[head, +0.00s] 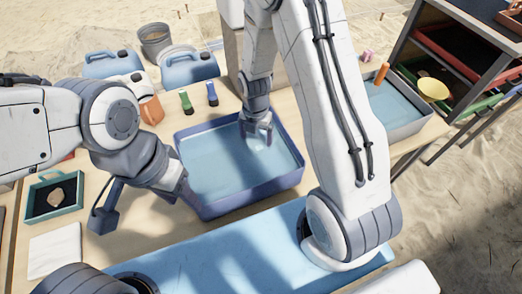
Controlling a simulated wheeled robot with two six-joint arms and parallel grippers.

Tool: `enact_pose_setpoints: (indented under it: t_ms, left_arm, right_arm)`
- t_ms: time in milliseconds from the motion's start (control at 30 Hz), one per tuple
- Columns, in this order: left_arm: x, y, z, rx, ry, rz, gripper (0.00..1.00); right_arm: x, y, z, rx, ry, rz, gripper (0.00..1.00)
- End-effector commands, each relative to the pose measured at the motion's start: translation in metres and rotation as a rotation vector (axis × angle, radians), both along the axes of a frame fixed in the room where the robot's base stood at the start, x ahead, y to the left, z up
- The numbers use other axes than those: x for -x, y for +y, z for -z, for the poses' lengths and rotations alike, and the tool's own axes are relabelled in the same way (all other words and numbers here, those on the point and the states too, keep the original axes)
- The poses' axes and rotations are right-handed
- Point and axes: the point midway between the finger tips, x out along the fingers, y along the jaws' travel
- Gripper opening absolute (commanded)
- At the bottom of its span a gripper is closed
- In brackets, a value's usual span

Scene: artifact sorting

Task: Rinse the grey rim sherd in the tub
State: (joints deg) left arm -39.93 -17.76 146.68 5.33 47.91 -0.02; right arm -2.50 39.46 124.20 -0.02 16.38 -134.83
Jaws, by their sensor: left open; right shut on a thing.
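The blue tub (252,204) stands mid-table and holds clear, pale blue water. My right gripper (258,139) reaches down into the tub near its back right, fingers pointing down at the water. It is shut on a small greyish piece, seemingly the grey rim sherd; the fingers and water hide most of it, and its shape is unclear. My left gripper (189,193) is at the tub's left wall, open; its fingertips are hard to make out and I see nothing held in it.
A green-rimmed tray (75,206) with a brownish sherd (55,197) and a white cloth (55,250) lie left. A grey water basin (412,128) stands right. Jerrycans (190,70) stand at the back.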

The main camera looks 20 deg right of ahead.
Motion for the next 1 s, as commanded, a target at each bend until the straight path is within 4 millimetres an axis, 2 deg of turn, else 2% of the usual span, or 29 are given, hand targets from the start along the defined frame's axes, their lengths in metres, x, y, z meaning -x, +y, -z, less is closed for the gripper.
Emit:
enact_pose_setpoints:
  t_ms: [167,1000]
  left_arm:
    - [0.0,0.0,-0.008,0.0,0.0,0.0,0.5]
    - [0.0,0.0,-0.069,0.0,0.0,0.0,0.5]
  right_arm:
    - [0.0,0.0,-0.008,0.0,-0.001,0.0,0.36]
    - [0.0,0.0,-0.076,0.0,-0.001,0.0,0.36]
